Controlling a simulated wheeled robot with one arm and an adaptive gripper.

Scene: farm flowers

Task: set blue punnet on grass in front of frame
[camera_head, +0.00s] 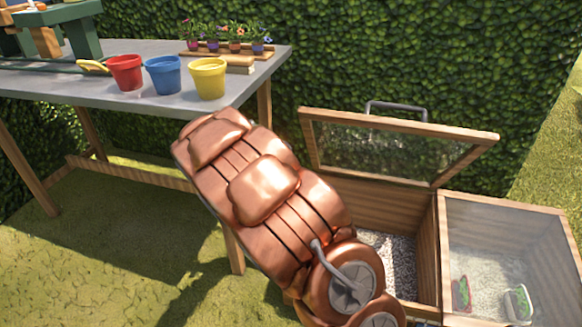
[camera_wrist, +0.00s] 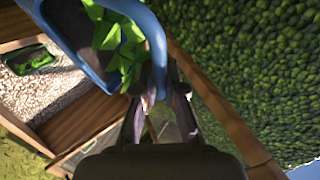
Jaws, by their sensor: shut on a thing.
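In the wrist view, my gripper (camera_wrist: 162,90) is shut on the rim of a blue punnet (camera_wrist: 72,42). The punnet holds dark soil and a green leafy plant (camera_wrist: 122,45), and it looks tilted in this view. Part of it is cut off by the top edge. The wooden cold frame (camera_head: 427,245) stands on the grass at the right in the head view, its left glazed lid (camera_head: 385,150) raised. My arm hides my gripper and the blue punnet in the head view. The grass (camera_head: 90,270) shows at the lower left.
The frame's right lid (camera_head: 510,235) is down, with a red punnet (camera_head: 461,293) and a pale punnet (camera_head: 518,303) under the glass. A grey table (camera_head: 120,98) carries red, blue and yellow pots and a flower tray. A hedge (camera_head: 400,50) stands behind.

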